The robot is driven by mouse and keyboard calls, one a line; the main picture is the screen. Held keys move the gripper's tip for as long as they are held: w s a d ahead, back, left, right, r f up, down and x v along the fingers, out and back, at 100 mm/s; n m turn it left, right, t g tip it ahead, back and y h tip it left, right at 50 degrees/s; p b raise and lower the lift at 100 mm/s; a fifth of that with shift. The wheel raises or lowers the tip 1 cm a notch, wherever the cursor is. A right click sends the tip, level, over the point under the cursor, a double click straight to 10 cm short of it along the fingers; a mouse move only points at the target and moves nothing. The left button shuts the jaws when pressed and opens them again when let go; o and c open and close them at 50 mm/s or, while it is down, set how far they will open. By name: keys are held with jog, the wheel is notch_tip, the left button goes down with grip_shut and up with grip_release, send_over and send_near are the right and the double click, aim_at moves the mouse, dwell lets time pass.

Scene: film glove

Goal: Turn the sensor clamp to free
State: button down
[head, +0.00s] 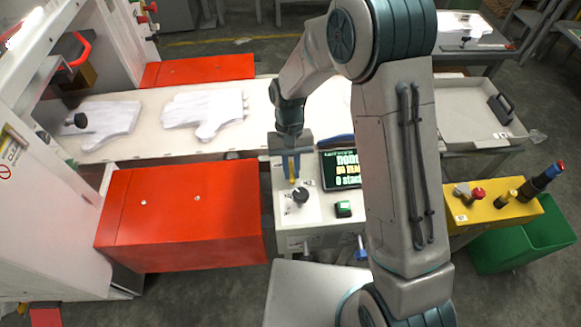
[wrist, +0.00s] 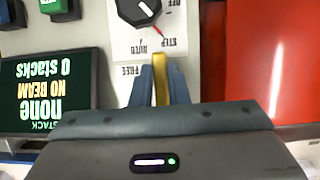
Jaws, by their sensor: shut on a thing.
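My gripper (head: 291,165) points down over the control panel (head: 312,212). In the wrist view its blue fingers (wrist: 160,88) are shut on a yellow lever (wrist: 161,72), which appears to be the sensor clamp. The lever's top end shows between the fingers; its lower part and pivot are hidden. A printed FREE label (wrist: 130,70) lies just left of the lever in the wrist view. Any label on the lever's other side is not readable. The yellow lever also shows small under the fingers in the head view (head: 292,180).
A black selector knob (wrist: 138,10) marked OFF, AUTO and STEP sits close to the lever. A screen (wrist: 45,90) reads "none", "NO BEAM", "0 stacks". A green button (head: 344,208) is nearby. Red boxes (head: 180,215) flank the belt (head: 145,148) carrying white gloves (head: 205,110).

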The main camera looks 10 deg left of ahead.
jog(key=c, duration=1.4)
grip_release()
jog(key=v, duration=1.4)
jog(key=shift+b, duration=0.3)
jog(key=s+d+r+m+t, duration=0.1)
jog(key=s+d+r, duration=0.15)
jog(key=d, duration=0.25)
jog(key=s+d+r+t+y, duration=0.1)
jog(key=s+d+r+t, duration=0.1)
jog(key=d+r, duration=0.15)
jog(key=s+d+r+m+t, duration=0.1)
jog(key=s+d+r, duration=0.1)
jog(key=d, duration=0.4)
jog(key=s+d+m+t, duration=0.1)
jog(key=s+d+t, duration=0.2)
jog(key=s+d, duration=0.5)
jog(key=shift+s, duration=1)
